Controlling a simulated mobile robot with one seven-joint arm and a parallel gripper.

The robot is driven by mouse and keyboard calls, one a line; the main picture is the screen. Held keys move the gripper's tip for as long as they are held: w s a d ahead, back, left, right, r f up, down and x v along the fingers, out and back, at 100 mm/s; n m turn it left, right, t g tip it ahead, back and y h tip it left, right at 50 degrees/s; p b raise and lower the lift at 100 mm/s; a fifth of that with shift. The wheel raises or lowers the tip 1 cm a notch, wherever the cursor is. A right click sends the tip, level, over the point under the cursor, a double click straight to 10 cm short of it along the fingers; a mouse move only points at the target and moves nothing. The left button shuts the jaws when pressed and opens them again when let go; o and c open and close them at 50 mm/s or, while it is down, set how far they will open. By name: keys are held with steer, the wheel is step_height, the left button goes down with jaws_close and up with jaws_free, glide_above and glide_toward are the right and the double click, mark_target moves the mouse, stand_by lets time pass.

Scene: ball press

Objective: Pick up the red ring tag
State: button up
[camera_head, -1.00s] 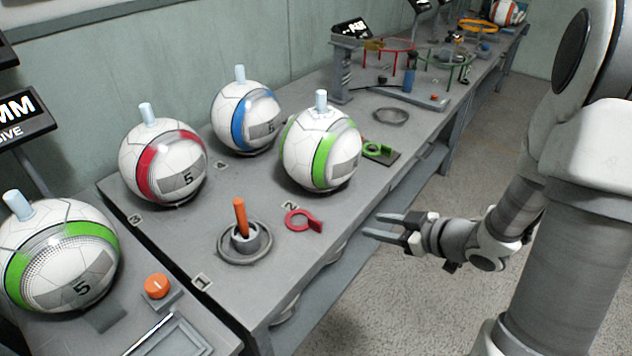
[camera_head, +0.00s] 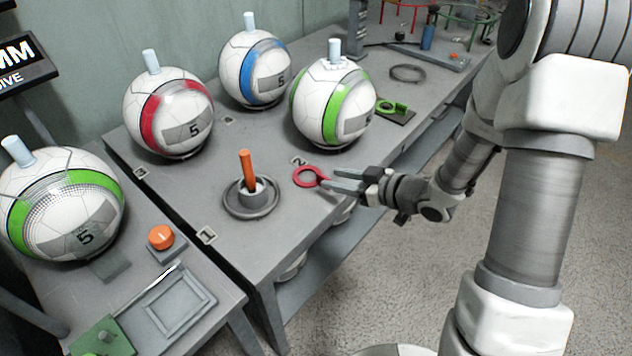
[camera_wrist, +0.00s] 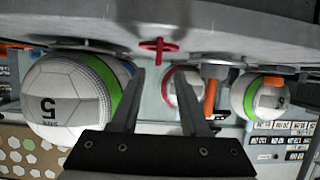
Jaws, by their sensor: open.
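The red ring tag (camera_head: 308,177) lies on the grey table near its front edge, by the "2" label. In the wrist view the picture is upside down. There the tag (camera_wrist: 157,46) appears beyond and between the two open fingers (camera_wrist: 165,100), with nothing between the jaws.
An orange-handled stick (camera_head: 246,168) stands in a grey round holder (camera_head: 250,212) left of the tag. White balls with green (camera_head: 332,105), red (camera_head: 168,112) and blue (camera_head: 254,68) bands stand behind. The floor before the table is clear.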

mark_target(326, 178)
steer(key=b+x, duration=0.1)
steer(key=x, duration=0.1)
steer(key=f+b+x, duration=0.1)
steer(key=x, duration=0.1)
steer(key=shift+d, duration=0.15)
steer(key=shift+w+a+f, duration=0.2)
steer(key=shift+w+a, duration=0.2)
jaws_close()
